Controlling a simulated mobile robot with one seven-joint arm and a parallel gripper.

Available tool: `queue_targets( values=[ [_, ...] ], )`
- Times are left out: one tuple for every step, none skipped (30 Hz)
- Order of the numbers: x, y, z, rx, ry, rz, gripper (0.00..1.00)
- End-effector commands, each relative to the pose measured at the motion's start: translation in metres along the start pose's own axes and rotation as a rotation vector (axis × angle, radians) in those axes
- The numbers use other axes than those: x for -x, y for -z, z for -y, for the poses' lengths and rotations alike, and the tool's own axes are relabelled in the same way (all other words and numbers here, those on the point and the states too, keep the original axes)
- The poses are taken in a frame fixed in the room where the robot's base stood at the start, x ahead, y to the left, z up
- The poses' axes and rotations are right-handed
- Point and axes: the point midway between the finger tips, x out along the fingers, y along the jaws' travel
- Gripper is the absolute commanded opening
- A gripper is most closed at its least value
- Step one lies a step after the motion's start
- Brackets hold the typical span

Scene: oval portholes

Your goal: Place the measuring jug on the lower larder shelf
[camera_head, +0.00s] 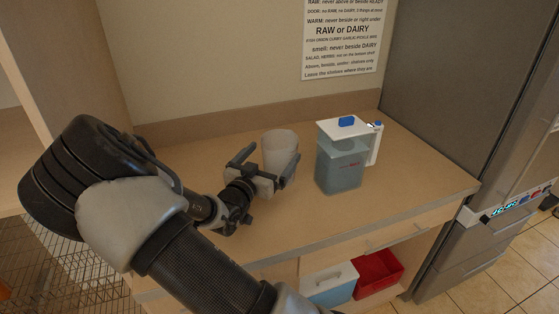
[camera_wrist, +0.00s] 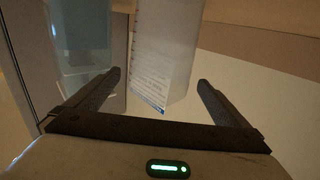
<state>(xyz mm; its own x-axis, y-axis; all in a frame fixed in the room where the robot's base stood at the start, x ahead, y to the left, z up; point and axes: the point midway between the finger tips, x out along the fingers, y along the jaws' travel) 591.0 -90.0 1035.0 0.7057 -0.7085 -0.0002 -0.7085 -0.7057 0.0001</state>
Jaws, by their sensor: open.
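The measuring jug (camera_head: 281,147) is a translucent, pale cup-shaped vessel standing upright on the wooden counter. In the wrist view the jug (camera_wrist: 165,45) shows printed scale marks and stands ahead, between the line of the two fingers. My gripper (camera_head: 270,157) is open, low over the counter, with its fingers pointing at the jug and one on either side of its near part. In the wrist view my gripper (camera_wrist: 159,80) has nothing clamped between its fingers. I cannot tell whether a finger touches the jug. No shelf is clearly identifiable as the lower larder shelf.
A clear pitcher (camera_head: 341,170) with a white lid and blue knob stands close right of the jug. Below the counter (camera_head: 405,171) are a blue box (camera_head: 331,285) and a red bin (camera_head: 377,273). A printed notice (camera_head: 342,40) hangs behind. A grey fridge-like cabinet (camera_head: 450,75) stands right.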

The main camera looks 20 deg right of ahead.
Motion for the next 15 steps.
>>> queue_targets(
  values=[
    [-0.003, 0.000, 0.000, 0.000, -0.001, 0.000, 1.00],
    [-0.004, 0.000, 0.000, 0.000, -0.001, 0.000, 1.00],
    [-0.005, 0.001, 0.000, 0.000, -0.001, -0.001, 1.00],
    [-0.006, 0.001, -0.001, 0.000, -0.001, -0.001, 1.00],
    [-0.009, 0.002, -0.001, 0.000, -0.001, -0.001, 1.00],
    [-0.012, 0.003, -0.001, 0.000, -0.001, -0.002, 1.00],
    [-0.016, 0.004, -0.001, 0.000, -0.001, -0.002, 1.00],
    [-0.020, 0.005, -0.001, 0.000, -0.002, -0.002, 1.00],
    [-0.026, 0.006, -0.001, -0.001, -0.003, -0.002, 1.00],
    [-0.031, 0.007, -0.001, -0.001, -0.003, -0.002, 1.00],
    [-0.036, 0.009, -0.001, 0.000, -0.002, -0.002, 1.00],
    [-0.042, 0.007, -0.001, 0.001, -0.002, -0.001, 1.00],
    [-0.046, 0.007, -0.002, 0.001, -0.003, -0.001, 1.00],
    [-0.050, 0.007, -0.001, 0.001, -0.002, -0.002, 1.00],
    [-0.053, 0.007, -0.001, 0.000, -0.001, -0.001, 1.00]
  ],
)
